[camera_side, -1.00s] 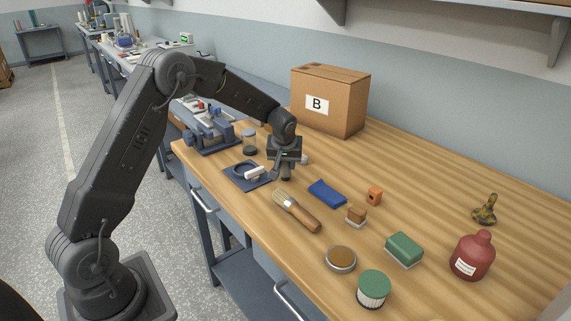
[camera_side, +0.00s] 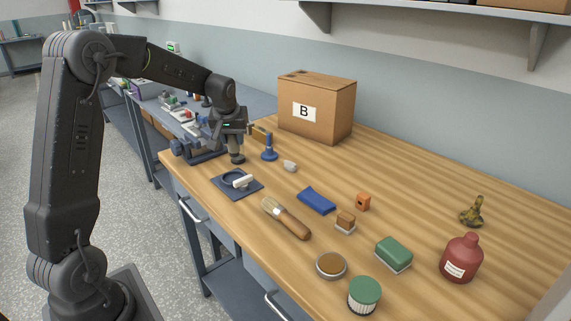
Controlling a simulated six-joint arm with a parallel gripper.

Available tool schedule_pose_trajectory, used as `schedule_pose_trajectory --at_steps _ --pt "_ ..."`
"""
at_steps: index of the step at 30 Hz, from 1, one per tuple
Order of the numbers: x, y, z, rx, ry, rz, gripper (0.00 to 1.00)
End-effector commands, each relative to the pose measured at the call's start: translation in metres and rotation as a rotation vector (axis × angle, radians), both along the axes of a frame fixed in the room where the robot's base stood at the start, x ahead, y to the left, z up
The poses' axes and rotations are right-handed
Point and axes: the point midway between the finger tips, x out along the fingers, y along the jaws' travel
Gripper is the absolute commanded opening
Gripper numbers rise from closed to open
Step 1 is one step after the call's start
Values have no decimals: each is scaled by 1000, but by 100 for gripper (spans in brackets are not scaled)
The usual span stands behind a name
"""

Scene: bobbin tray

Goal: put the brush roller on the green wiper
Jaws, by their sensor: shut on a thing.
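My gripper (camera_side: 235,149) is at the left end of the bench, pointing down and shut on a small upright cylinder with a dark base (camera_side: 238,159). My fingers hide most of it, and I cannot tell whether it is the brush roller or whether its base touches the bench. A short white roller-like piece (camera_side: 241,181) lies on a dark blue square plate with a ring (camera_side: 228,189), just in front of my gripper. The green wiper (camera_side: 394,252) appears to be the green block on a pale base, at the right front of the bench, far from my gripper.
Between them lie a wooden-handled brush (camera_side: 289,220), blue cloth (camera_side: 316,201), brown block (camera_side: 345,220), orange block (camera_side: 363,202) and round tin (camera_side: 331,266). A green-topped jar (camera_side: 364,296) and red bottle (camera_side: 462,259) flank the wiper. A blue stand (camera_side: 269,150) is right of my gripper.

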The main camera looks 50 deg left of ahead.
Motion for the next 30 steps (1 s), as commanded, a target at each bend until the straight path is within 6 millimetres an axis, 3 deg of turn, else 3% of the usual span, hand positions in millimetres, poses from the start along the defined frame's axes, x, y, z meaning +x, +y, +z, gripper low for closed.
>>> schedule_pose_trajectory --at_steps 6,11,14,21,27,30 --pt "0 -2 3 0 0 -14 11" --pt "23 -36 7 -1 2 -121 11" --pt "45 -77 13 -1 2 -243 11" --pt "84 -196 27 -1 5 -571 11" --pt "94 -289 37 -1 2 -816 11" --pt "93 -323 41 -1 2 -903 11"
